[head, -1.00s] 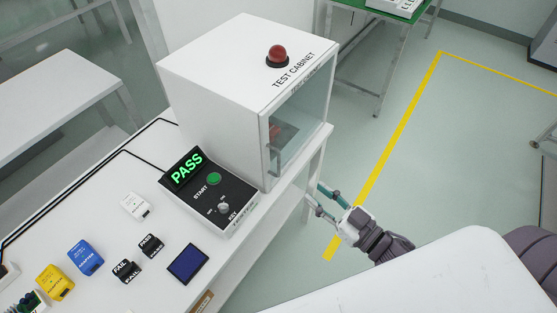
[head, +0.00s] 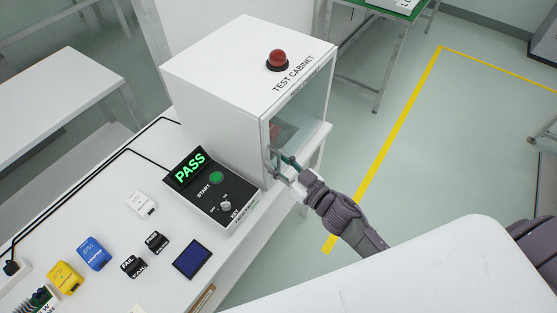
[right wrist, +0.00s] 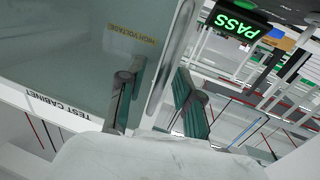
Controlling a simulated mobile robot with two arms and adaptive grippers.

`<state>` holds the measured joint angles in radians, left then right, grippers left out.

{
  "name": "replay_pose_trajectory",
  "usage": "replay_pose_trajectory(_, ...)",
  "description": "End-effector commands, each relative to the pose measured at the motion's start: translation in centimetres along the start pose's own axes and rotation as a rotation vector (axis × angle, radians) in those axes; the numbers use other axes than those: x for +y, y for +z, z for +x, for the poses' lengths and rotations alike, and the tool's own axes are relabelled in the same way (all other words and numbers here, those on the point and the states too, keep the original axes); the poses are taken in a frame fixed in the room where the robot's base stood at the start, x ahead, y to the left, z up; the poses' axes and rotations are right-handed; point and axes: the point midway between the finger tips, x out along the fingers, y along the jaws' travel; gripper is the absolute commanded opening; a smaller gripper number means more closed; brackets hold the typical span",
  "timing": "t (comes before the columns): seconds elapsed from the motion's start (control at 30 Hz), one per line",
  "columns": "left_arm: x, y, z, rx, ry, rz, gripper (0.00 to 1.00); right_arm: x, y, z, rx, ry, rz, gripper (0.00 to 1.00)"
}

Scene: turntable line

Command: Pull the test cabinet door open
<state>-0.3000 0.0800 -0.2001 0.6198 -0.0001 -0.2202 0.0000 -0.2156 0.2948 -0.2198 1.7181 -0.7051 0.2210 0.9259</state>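The white test cabinet (head: 215,85) stands on the bench with its glass door (head: 302,112) shut against the front. A red object shows dimly behind the glass. The door's upright bar handle (head: 274,159) is near its left edge; it shows large in the right wrist view (right wrist: 171,58). My right gripper (head: 281,163) is at the handle. In the right wrist view its two teal-padded fingers (right wrist: 160,96) are apart, one on each side of the handle's line, with a gap visible; contact cannot be told. My left gripper is not in view.
A black tester (head: 212,190) showing green PASS stands left of the door. Coloured adapters (head: 94,254), black PASS and FAIL blocks (head: 133,266) and a blue pad (head: 192,259) lie on the bench. The floor (head: 390,170) in front of the cabinet is clear.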

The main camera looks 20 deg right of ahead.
Motion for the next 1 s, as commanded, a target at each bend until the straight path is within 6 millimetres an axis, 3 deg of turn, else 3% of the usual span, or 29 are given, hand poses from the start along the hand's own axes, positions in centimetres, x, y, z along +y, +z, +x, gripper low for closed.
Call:
replay_pose_trajectory(0.17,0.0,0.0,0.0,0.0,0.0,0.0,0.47,0.0,0.1,0.0,-0.001,0.0,0.0,0.34)
replay_pose_trajectory(0.4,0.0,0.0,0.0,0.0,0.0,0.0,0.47,0.0,0.1,0.0,-0.001,0.0,0.0,0.0)
replay_pose_trajectory(0.83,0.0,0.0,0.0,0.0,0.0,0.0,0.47,0.0,0.1,-0.2,-0.001,-0.004,-0.001,0.0)
replay_pose_trajectory(1.0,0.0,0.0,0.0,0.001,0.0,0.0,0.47,0.4,0.2,-1.3,-0.005,-0.035,-0.003,0.0)
